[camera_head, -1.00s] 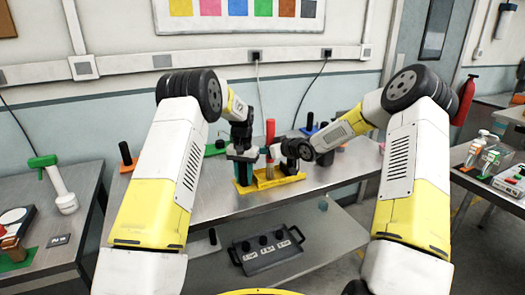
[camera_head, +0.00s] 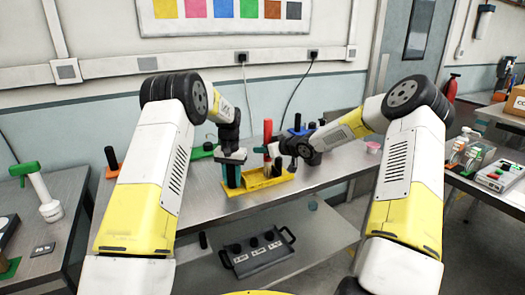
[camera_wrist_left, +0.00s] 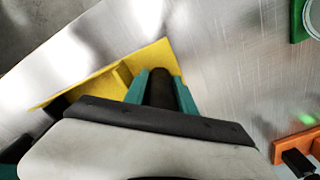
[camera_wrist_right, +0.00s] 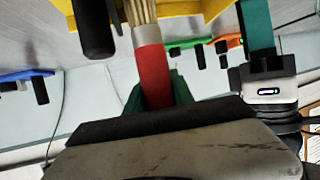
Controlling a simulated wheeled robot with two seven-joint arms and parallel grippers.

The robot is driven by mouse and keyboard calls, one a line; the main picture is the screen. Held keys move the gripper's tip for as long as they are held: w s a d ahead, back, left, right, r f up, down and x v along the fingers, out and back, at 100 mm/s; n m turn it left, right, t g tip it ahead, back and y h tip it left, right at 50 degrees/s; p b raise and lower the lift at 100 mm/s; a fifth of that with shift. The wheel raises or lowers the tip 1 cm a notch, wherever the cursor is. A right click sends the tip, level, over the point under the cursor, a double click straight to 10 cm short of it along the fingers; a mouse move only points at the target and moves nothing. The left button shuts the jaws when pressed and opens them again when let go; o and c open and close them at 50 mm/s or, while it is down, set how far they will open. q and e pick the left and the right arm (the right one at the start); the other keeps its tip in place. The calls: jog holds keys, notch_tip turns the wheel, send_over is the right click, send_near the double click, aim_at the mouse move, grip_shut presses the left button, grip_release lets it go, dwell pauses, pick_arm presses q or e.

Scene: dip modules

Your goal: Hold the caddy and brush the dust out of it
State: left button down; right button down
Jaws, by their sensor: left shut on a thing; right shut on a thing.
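The yellow caddy (camera_head: 272,182) rests on the metal table in the head view. It also shows in the left wrist view (camera_wrist_left: 92,88) and at the top of the right wrist view (camera_wrist_right: 185,14). My left gripper (camera_head: 231,177) is shut on a dark upright handle (camera_wrist_left: 161,88) at one end of the caddy. My right gripper (camera_wrist_right: 155,92) is shut on the red handle of the brush (camera_wrist_right: 152,72). The brush's tan bristles (camera_wrist_right: 142,12) point at the caddy; their tips are out of frame. Dust cannot be made out.
Black posts on coloured bases stand behind and left, including an orange one (camera_head: 112,162). A pink jar (camera_head: 373,147) stands at the right. A black tray with knobs (camera_head: 258,250) lies on the lower shelf. The table front left of the caddy is clear.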

notch_tip(320, 180, up, 7)
jog(key=shift+f, duration=0.2)
dwell(0.3)
pick_arm(q)
jog(key=c, duration=1.3)
grip_release()
jog(key=shift+o, duration=0.2)
jog(key=shift+r, duration=3.8)
jog(key=shift+r, duration=0.1)
jog(key=shift+r, duration=4.4)
